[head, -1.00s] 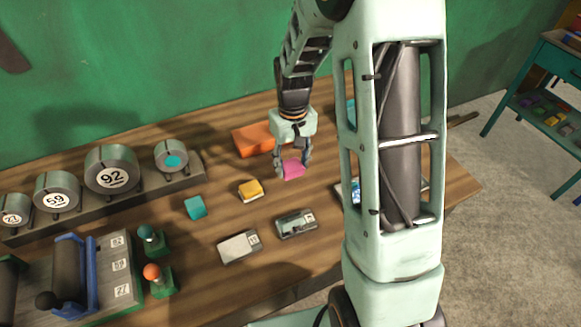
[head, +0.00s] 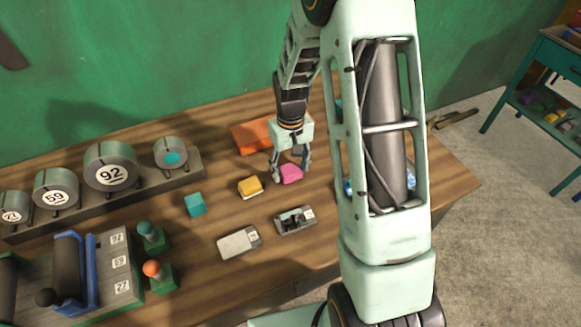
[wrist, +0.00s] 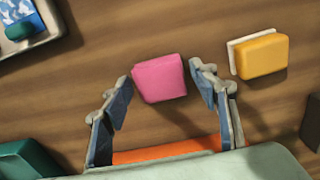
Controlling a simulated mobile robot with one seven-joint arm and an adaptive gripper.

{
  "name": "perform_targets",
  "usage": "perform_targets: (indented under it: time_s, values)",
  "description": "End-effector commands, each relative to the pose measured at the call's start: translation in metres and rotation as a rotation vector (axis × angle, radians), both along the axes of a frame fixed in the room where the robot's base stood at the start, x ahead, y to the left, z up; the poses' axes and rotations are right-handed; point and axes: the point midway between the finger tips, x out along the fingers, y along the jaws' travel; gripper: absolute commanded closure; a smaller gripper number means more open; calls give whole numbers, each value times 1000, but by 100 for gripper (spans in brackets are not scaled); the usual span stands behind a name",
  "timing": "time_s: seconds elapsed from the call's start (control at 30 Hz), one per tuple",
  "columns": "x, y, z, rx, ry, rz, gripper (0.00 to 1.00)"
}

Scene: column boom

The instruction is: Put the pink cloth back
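The pink cloth (head: 291,174), a small folded block, lies on the wooden bench just right of the yellow pad. It also shows in the wrist view (wrist: 160,78), near the fingertips. My gripper (head: 290,178) points down over it, with one finger at each side. In the wrist view my gripper (wrist: 161,78) has its fingers spread wider than the cloth, with narrow gaps. I cannot tell how far the tips are above the bench.
The yellow pad (head: 250,187) on a white base sits close left of my gripper. An orange block (head: 253,136) lies behind. A teal block (head: 195,205), a grey box (head: 239,243) and an open dark tray (head: 296,220) lie around. Numbered rollers (head: 110,168) stand left.

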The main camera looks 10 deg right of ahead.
Motion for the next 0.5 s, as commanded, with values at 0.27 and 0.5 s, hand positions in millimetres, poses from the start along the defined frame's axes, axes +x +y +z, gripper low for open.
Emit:
perform_targets:
  time_s: [0.27, 0.5]
  values:
    - [0, 0, 0, 0, 0, 0, 38]
    - [1, 0, 17, 0, -3, 0, 38]
